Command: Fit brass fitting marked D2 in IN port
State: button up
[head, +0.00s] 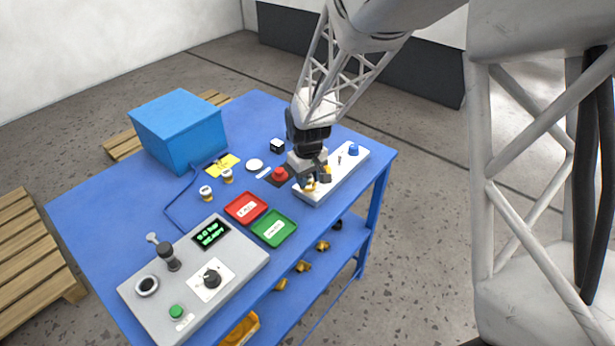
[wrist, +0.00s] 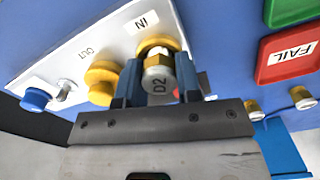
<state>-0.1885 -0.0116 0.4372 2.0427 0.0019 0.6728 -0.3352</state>
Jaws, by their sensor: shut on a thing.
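My gripper (wrist: 158,88) is shut on the brass fitting marked D2 (wrist: 157,84), which has a silvery end cap facing the wrist camera. The fitting lies in line with the IN port (wrist: 157,43), a brass ring beside the "IN" label on the white block (wrist: 120,35). The fitting's far end is at the port; I cannot tell how deep it sits. The OUT port (wrist: 101,78) with a yellow-brass piece is to the left. In the head view my gripper (head: 318,175) is over the near end of the white block (head: 325,187).
A blue knob (head: 354,150) is on the block's far end. A red button (head: 280,174) stands close left of my gripper. Two more fittings (head: 206,192) (head: 227,176), red (head: 246,208) and green (head: 274,241) trays, a grey control panel (head: 240,262) and a blue box (head: 180,120) share the table.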

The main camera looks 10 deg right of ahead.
jog(key=shift+f, duration=0.15)
dwell(0.5)
jog(key=o, duration=0.8)
jog(key=shift+f, duration=0.1)
jog(key=shift+c, duration=0.9)
jog(key=shift+o, duration=1.2)
jog(key=shift+r, duration=3.9)
jog(key=shift+s, duration=0.1)
